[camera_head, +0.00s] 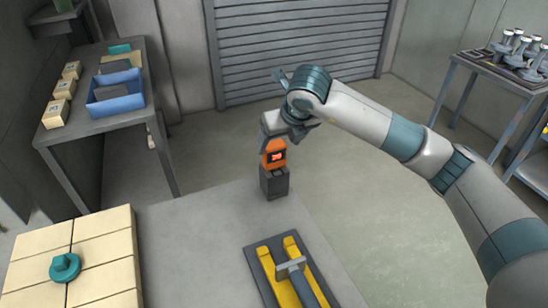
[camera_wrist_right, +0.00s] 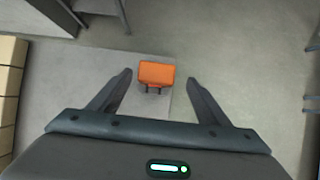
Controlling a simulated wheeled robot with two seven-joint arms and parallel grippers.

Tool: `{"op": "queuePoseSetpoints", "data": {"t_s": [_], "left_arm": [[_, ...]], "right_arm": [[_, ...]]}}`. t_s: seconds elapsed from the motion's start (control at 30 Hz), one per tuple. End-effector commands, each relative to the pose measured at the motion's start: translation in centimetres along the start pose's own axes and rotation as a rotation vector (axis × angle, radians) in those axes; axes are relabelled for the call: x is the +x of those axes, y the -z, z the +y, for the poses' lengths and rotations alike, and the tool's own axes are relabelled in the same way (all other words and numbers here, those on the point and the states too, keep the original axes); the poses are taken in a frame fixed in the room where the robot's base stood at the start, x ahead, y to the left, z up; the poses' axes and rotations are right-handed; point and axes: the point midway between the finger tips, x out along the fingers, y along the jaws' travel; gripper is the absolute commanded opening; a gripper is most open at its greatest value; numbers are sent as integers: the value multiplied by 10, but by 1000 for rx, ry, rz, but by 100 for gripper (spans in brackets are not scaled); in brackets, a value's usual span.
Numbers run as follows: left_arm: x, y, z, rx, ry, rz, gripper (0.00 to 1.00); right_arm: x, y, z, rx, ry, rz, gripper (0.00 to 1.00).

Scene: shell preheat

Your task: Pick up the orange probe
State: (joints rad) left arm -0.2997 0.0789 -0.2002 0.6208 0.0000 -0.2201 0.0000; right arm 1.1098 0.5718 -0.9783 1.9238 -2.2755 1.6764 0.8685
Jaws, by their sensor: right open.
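The orange probe (camera_head: 273,153) stands upright in a dark grey holder (camera_head: 274,184) near the far right corner of the grey table, with a small lit display on its face. My right gripper (camera_head: 266,137) is just above the probe, pointing down at it. In the right wrist view the probe's orange top (camera_wrist_right: 157,73) lies between the two spread fingers of my right gripper (camera_wrist_right: 157,76), with a gap on each side. The right gripper is open and empty. My left gripper is not in view.
A yellow and dark cradle with a grey-handled tool (camera_head: 290,268) lies at the table's front. Cream blocks (camera_head: 105,250) with a teal knob (camera_head: 65,267) are at left. A side table holds a blue bin (camera_head: 116,105). A rack (camera_head: 500,75) stands at far right.

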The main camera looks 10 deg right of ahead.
Motion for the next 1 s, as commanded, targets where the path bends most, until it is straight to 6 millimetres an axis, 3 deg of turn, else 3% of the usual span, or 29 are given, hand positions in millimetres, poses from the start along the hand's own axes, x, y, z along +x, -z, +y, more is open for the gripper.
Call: {"op": "queuePoseSetpoints", "data": {"t_s": [0.47,1.0], "left_arm": [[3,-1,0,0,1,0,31],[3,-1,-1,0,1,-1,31]], "right_arm": [[49,1,7,0,0,1,70],[50,1,7,0,0,0,68]]}}
